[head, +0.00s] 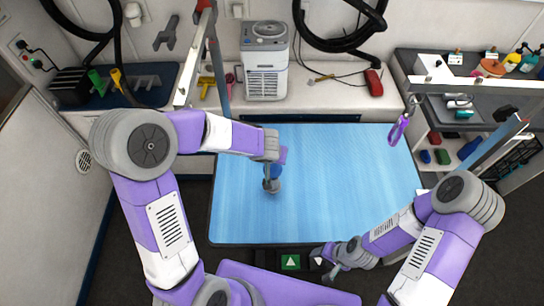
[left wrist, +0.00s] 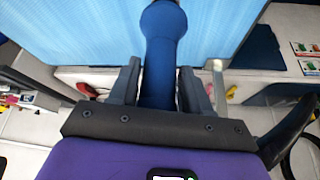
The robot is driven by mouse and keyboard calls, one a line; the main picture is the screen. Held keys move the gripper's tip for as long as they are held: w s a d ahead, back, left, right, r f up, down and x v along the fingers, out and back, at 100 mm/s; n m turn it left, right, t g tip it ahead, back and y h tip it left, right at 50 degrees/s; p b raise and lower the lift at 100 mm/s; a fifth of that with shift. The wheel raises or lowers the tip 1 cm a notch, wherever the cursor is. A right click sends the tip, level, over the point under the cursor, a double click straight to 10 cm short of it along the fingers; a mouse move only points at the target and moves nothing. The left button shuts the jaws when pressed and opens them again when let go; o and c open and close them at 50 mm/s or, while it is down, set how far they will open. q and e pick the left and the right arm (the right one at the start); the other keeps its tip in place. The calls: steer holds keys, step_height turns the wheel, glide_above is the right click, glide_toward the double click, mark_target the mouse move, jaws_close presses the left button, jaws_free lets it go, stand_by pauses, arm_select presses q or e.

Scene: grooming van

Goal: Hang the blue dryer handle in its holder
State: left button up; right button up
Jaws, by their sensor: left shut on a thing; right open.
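The blue dryer handle (head: 273,172) is over the blue grooming table, in my left gripper (head: 270,184). In the left wrist view the dark blue handle (left wrist: 162,40) runs up between the two fingers of the left gripper (left wrist: 161,88), which is shut on its narrow part. The arm hides part of the handle in the head view. A grey forked bracket (head: 166,34) on the back wall at upper left looks like a holder and is empty. My right gripper (head: 329,264) is open and empty near the table's front edge.
The blue table top (head: 350,190) is otherwise clear. A grey-white dryer unit (head: 265,70) stands on the back counter. Black hoses (head: 340,42) hang on the wall. A purple clip (head: 398,130) hangs from the overhead bar at right. A red object (head: 374,83) lies on the counter.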

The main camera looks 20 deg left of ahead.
arm_select(q)
steer(key=shift+f, duration=0.15)
steer(key=o, duration=0.8)
steer(key=shift+s, duration=0.1)
steer(key=o, duration=0.4)
steer(key=shift+f, duration=0.1)
steer(key=shift+r+p, duration=0.4)
steer(key=shift+p, duration=0.15)
steer(key=p+v, duration=0.3)
steer(key=v, duration=0.9)
steer(key=shift+r, duration=0.3)
